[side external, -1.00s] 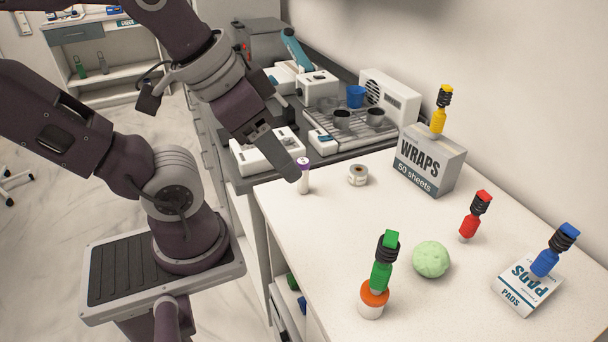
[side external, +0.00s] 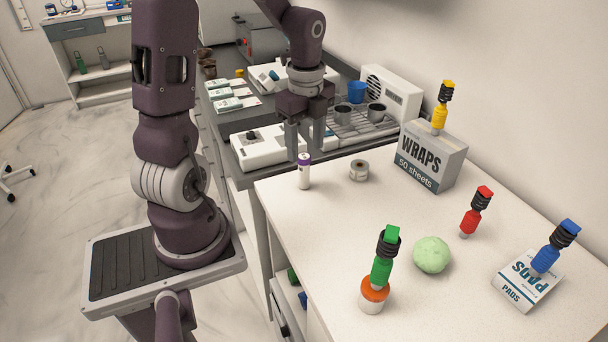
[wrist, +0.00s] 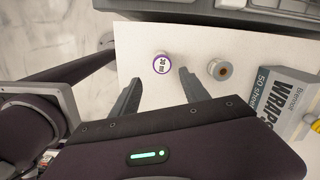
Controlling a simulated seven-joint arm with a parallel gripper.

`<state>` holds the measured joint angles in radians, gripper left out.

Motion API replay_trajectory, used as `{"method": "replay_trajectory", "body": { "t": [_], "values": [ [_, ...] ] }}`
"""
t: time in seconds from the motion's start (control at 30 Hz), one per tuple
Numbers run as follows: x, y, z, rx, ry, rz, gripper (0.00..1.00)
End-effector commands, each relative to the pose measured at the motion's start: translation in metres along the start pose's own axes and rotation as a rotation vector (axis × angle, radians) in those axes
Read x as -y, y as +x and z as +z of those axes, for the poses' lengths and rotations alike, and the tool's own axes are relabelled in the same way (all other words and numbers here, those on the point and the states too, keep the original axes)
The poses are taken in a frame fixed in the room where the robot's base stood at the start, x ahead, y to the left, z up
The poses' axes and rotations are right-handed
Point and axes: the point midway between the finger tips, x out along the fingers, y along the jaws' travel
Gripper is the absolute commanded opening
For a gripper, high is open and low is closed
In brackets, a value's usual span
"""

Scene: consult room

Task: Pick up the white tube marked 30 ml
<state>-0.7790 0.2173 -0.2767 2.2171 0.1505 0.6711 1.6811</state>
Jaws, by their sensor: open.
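The white tube (side external: 304,174) with a purple cap stands upright near the back left corner of the white table (side external: 330,240). In the wrist view its purple-ringed top (wrist: 161,65) faces the camera, with dark print too small to read surely. My gripper (side external: 305,150) is open and empty. In the side view its fingers point down, near and above the tube's top. In the wrist view the two fingers (wrist: 158,88) are spread, and the tube top shows beyond the tips, roughly between them. I see no contact with the tube.
A green ball (side external: 432,255) and several coloured-top items are nearer the front. Devices crowd the grey counter (side external: 240,178) behind.

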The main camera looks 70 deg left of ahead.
Motion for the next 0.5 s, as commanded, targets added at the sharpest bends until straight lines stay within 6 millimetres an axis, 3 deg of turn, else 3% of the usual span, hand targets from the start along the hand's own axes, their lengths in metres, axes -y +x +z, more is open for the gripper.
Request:
{"method": "replay_trajectory", "body": {
  "t": [0.03,0.17,0.5],
  "values": [
    [0.003,0.012,0.008,-0.021,0.057,0.022,0.53],
    [0.006,0.028,0.017,-0.048,0.16,0.037,0.53],
    [0.005,0.083,0.013,-0.051,0.171,0.041,0.53]
  ]
}}
